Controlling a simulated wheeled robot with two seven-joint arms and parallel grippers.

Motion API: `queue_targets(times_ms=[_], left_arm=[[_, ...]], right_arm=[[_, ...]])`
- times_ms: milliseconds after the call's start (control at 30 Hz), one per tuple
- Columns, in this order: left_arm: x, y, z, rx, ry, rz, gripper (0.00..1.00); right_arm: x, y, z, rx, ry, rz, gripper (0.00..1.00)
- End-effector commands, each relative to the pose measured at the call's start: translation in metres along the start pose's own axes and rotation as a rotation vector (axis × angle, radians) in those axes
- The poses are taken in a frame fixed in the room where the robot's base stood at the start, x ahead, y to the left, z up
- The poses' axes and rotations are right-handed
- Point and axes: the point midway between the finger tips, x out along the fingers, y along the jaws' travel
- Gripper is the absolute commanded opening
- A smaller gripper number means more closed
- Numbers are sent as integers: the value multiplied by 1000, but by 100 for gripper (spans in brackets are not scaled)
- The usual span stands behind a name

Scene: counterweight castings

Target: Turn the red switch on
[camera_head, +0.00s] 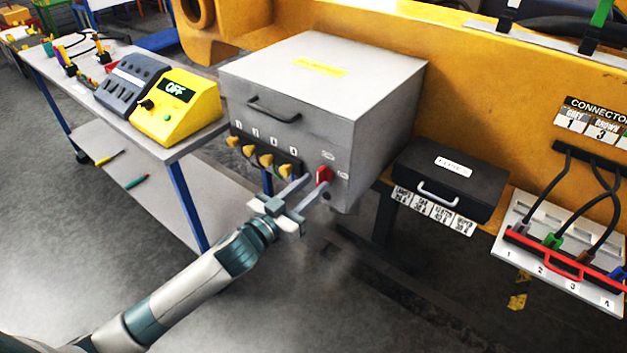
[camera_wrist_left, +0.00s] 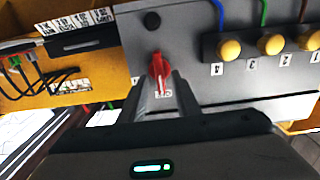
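The red switch (camera_head: 324,174) is on the front face of a grey metal box (camera_head: 350,120), near its lower right corner. Small labels sit beside it, too small to read. My left gripper (camera_head: 317,183) is in front of the switch, fingers pointing at it. In the left wrist view the red switch (camera_wrist_left: 158,72) stands at the tips of the left gripper (camera_wrist_left: 160,92), between the two parted fingers. I cannot tell whether either finger touches it. The right gripper is in neither view.
Several yellow knobs (camera_head: 265,160) sit left of the switch. A yellow box (camera_head: 176,106) on the workbench reads "OFF". A black case (camera_head: 450,180) with a light handle stands to the right. A connector panel (camera_head: 560,250) is further right.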

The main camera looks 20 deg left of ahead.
Motion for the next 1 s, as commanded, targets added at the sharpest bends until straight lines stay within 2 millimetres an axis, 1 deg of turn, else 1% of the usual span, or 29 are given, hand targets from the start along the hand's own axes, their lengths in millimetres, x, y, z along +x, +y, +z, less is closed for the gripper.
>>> queue_targets(times_ms=[33,200,467,500,567,600,633,1000], left_arm=[[5,0,-2,0,1,0,30],[12,0,0,2,0,0,30],[13,0,0,2,0,1,30],[13,0,0,1,0,1,27],[12,0,0,1,0,0,13],[12,0,0,1,0,0,3],[12,0,0,1,0,1,0],[12,0,0,22,0,1,0]], right_arm=[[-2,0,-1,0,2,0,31],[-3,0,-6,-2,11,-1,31],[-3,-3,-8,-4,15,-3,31],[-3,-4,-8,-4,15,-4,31],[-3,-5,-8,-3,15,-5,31],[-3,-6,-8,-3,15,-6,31],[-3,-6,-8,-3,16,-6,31],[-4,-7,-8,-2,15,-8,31]])
